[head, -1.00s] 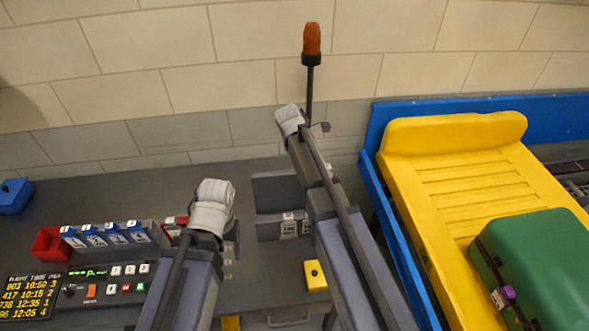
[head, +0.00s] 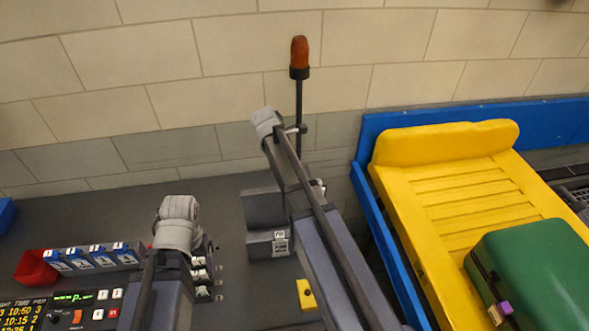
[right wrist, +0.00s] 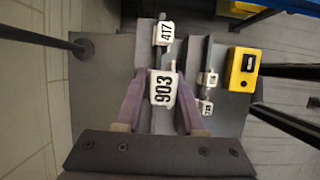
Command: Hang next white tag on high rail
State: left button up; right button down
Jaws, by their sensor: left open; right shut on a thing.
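The white tag marked 903 (right wrist: 162,88) is between the fingers of my right gripper (right wrist: 161,100) in the right wrist view. A white tag marked 417 (right wrist: 166,33) hangs just beyond it on the stepped rack's high rail (right wrist: 145,65). Two smaller white tags (right wrist: 208,78) hang on the low rail to the right. In the head view my arm hides the 903 tag and my right gripper; the rack (head: 263,208) shows with tags (head: 280,240) on its lower front. My left gripper (head: 207,248) is open beside several white tags on pegs (head: 202,275); its fingers are mostly hidden.
A beacon (head: 299,55) on a thin post stands behind the rack. A yellow box (head: 307,294) sits in front of it. A yellow tray (head: 445,140) with a green suitcase (head: 530,270) lies right. A red bin (head: 36,268) and blue tags (head: 98,257) are left.

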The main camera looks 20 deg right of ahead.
jog(key=shift+f+b, duration=4.35)
jog(key=shift+f, duration=0.15)
jog(key=shift+c, duration=2.2)
grip_release()
jog(key=shift+r, duration=0.15)
jog(key=p+v, duration=0.7)
jog(key=shift+a+r, duration=0.2)
jog(key=shift+r, duration=0.1)
jog(key=shift+f, duration=0.1)
